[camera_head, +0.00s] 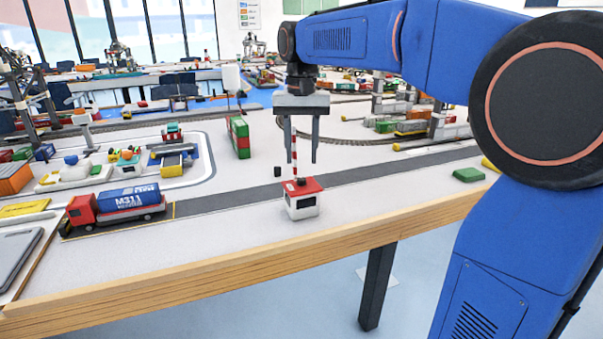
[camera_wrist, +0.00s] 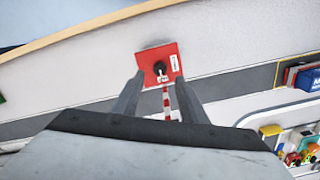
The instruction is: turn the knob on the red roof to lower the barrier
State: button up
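A small white booth (camera_head: 302,206) with a red roof (camera_head: 313,184) stands near the table's front edge. The roof also shows in the wrist view (camera_wrist: 146,60), with a dark knob (camera_wrist: 159,68) on it and a small label beside it. A red-and-white striped barrier (camera_head: 294,158) stands upright just behind the booth; it also shows in the wrist view (camera_wrist: 167,101). My gripper (camera_head: 302,160) is open and points down above the roof, empty. In the wrist view its fingertips (camera_wrist: 160,77) lie on either side of the knob in the picture, apparently above it.
A red truck with a blue container (camera_head: 129,199) stands on the dark road (camera_head: 236,195) at left. A red and green container stack (camera_head: 239,137) stands behind the road. A green block (camera_head: 468,175) lies at right. The tabletop around the booth is mostly clear.

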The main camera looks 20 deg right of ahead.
aim_at(301, 179)
jog(key=shift+f, duration=3.05)
grip_shut()
